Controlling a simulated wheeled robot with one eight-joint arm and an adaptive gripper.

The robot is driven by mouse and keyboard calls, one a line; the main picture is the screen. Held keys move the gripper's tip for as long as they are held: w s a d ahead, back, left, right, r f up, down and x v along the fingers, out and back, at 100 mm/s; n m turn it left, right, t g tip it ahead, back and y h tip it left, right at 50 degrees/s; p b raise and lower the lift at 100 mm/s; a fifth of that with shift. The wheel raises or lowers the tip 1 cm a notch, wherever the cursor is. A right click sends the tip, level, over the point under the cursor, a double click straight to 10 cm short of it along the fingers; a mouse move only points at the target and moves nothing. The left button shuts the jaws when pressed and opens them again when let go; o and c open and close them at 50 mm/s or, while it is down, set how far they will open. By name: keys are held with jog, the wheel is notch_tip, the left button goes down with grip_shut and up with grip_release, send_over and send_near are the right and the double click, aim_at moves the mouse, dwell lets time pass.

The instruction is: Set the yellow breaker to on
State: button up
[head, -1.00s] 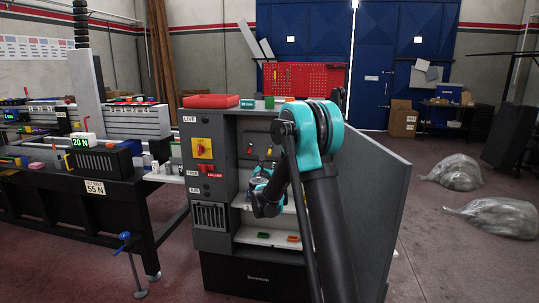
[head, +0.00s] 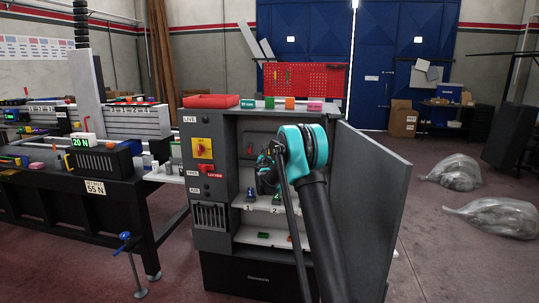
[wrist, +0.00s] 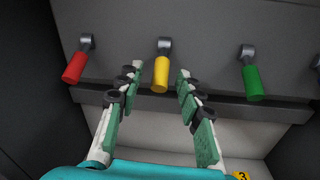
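The yellow breaker (wrist: 161,73) shows in the wrist view as a yellow-handled lever on a dark panel, its handle hanging down. My gripper (wrist: 160,77) is open, with one green-padded finger to each side of the yellow handle in the picture. A gap shows on both sides, and no contact is visible. I cannot tell whether the fingertips reach level with the handle. A red lever (wrist: 75,67) hangs tilted to the left, and a green lever (wrist: 252,83) hangs to the right. In the head view my arm hides the yellow breaker and most of my gripper.
The grey cabinet (head: 222,240) stands open, its door (head: 372,200) swung out on the right. A shelf (head: 258,205) with small numbered items lies below the levers. Another lever (wrist: 317,66) is cut off at the wrist view's right edge. A workbench (head: 100,190) stands left.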

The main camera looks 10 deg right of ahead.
jog(key=shift+x, duration=1.05)
jog(key=shift+s, duration=0.1)
grip_shut()
